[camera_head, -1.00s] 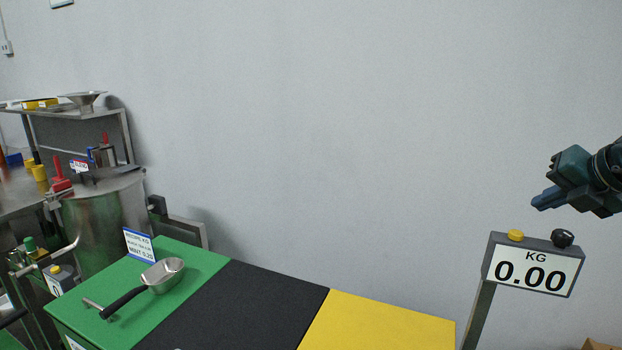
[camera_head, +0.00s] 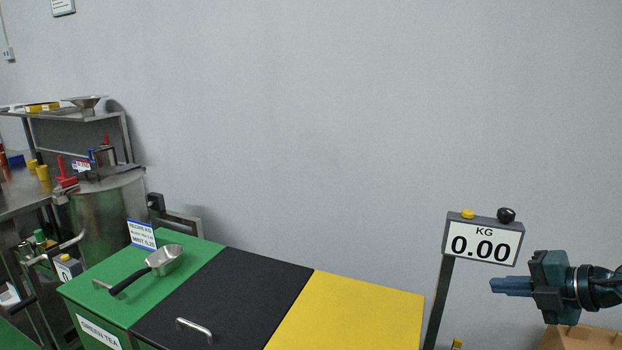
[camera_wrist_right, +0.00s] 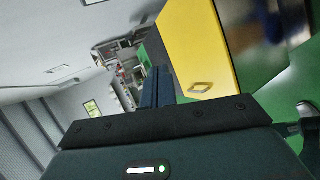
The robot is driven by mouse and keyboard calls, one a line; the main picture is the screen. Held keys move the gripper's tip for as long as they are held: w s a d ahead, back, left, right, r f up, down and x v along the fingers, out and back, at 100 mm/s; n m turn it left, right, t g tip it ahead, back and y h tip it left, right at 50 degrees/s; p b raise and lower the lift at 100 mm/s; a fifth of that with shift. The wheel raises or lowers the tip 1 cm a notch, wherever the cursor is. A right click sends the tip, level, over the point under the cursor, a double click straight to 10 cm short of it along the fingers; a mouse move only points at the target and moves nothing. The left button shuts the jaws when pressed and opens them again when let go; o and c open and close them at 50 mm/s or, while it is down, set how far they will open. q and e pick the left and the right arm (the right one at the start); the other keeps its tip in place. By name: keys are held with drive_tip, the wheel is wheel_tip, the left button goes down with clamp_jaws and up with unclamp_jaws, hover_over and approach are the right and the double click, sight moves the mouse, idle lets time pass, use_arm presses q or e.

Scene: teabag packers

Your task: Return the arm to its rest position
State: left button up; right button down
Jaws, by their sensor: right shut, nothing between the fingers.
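My right gripper (camera_head: 512,287) is at the right of the head view, to the right of the scale display's post and below the display's level. Its fingers are together and point left, with nothing between them. In the right wrist view the shut fingers (camera_wrist_right: 160,85) show in the middle, apart from the yellow bin. My left gripper is in neither view.
A scale display (camera_head: 481,240) reads 0.00 KG. Green (camera_head: 205,252), black (camera_head: 245,290) and yellow (camera_head: 360,305) bin lids stand in a row. A metal scoop (camera_head: 163,262) lies on the green lid. A steel drum (camera_head: 112,215) stands at left; a cardboard box (camera_head: 575,338) is at lower right.

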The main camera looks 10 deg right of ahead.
drive_tip(key=s+a+f+m+t+h+p, duration=0.1)
drive_tip(key=s+a+f+m, duration=0.45)
drive_tip(key=f, duration=0.25)
drive_tip(key=s+a+f+m+t+h, duration=0.1)
drive_tip(key=s+a+f+m+h, duration=0.1)
drive_tip(key=s+a+f+m, duration=0.4)
drive_tip(key=s+a+f+m+t+h+p, duration=0.1)
drive_tip(key=s+a+f+m, duration=0.2)
drive_tip(key=a+f+m, duration=0.35)
drive_tip(key=s+a+f+m+g, duration=0.2)
drive_tip(key=s+a+f+m, duration=0.2)
drive_tip(key=a, duration=0.4)
drive_tip(key=shift+s+f+g+y, duration=0.3)
drive_tip(key=shift+s+f+y, duration=0.05)
drive_tip(key=shift+y, duration=0.05)
drive_tip(key=shift+a, duration=0.1)
